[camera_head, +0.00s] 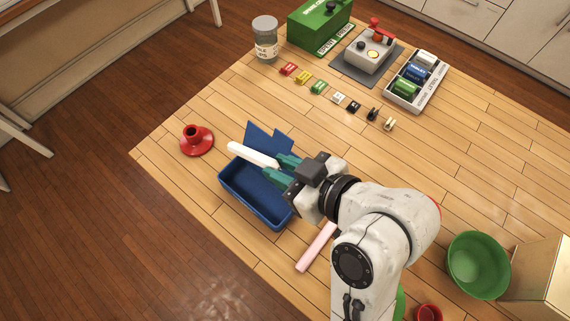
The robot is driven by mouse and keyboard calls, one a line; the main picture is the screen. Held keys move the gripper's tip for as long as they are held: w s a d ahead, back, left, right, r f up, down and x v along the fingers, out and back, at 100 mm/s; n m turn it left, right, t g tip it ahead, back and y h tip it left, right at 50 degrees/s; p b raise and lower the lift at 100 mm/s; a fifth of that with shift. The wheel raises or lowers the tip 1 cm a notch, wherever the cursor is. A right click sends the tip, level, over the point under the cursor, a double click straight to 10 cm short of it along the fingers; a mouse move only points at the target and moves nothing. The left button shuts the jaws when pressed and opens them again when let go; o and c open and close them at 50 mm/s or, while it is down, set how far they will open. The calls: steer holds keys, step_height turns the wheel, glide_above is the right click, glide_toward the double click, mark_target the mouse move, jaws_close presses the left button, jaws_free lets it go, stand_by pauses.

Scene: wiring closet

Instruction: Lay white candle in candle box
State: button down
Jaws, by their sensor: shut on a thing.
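The white candle (250,154) is held in my gripper (276,168). My gripper is shut on the candle's right end, and the free end points to the upper left. The candle appears above the blue candle box (240,200), near its back side; the exact height gap cannot be told. The box is open, with a blue flap (266,140) standing up behind it. The part of the box's right side is hidden by my gripper. A pink candle (317,247) lies on the table to the right of the box, partly hidden by my arm.
A red candle holder (194,140) stands left of the box. A green bowl (478,265) stands at the right. The middle right table is clear.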

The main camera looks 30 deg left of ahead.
step_height(320, 180, down, 11)
steer(key=b, duration=0.7)
steer(key=shift+w, duration=0.15)
stand_by(0.4)
steer(key=c, duration=0.9)
jaws_free()
steer(key=shift+r, duration=0.1)
steer(key=d+r+p, duration=0.1)
steer(key=r+p, duration=0.3)
steer(key=d+r+p, duration=0.1)
steer(key=r+p, duration=0.1)
steer(key=shift+d+r, duration=0.15)
steer(key=shift+d, duration=0.15)
